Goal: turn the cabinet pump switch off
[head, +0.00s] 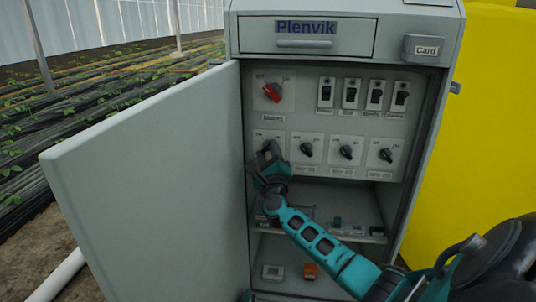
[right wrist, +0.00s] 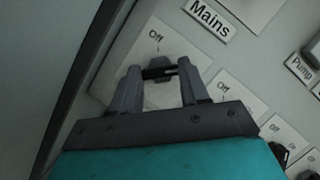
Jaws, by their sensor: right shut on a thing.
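The grey cabinet (head: 348,185) stands open, with a red-handled Mains switch (head: 272,92) and a row of dark rocker switches to its right. The leftmost rocker (head: 326,92) is above the plate that reads Pump (right wrist: 300,68) in the right wrist view. Below is a row of black rotary knobs. My right gripper (head: 268,160) is at the leftmost rotary knob (right wrist: 158,72), below Mains, and is shut on it. An Off mark shows at this knob's upper left; the label under it is hidden by my gripper. My left gripper is not in view.
The cabinet door (head: 150,190) is swung wide open to the left. Other rotary knobs (head: 346,152) sit close to the right of my gripper. Shelves below hold small parts, including an orange one (head: 310,271). A yellow body (head: 480,120) stands at the right.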

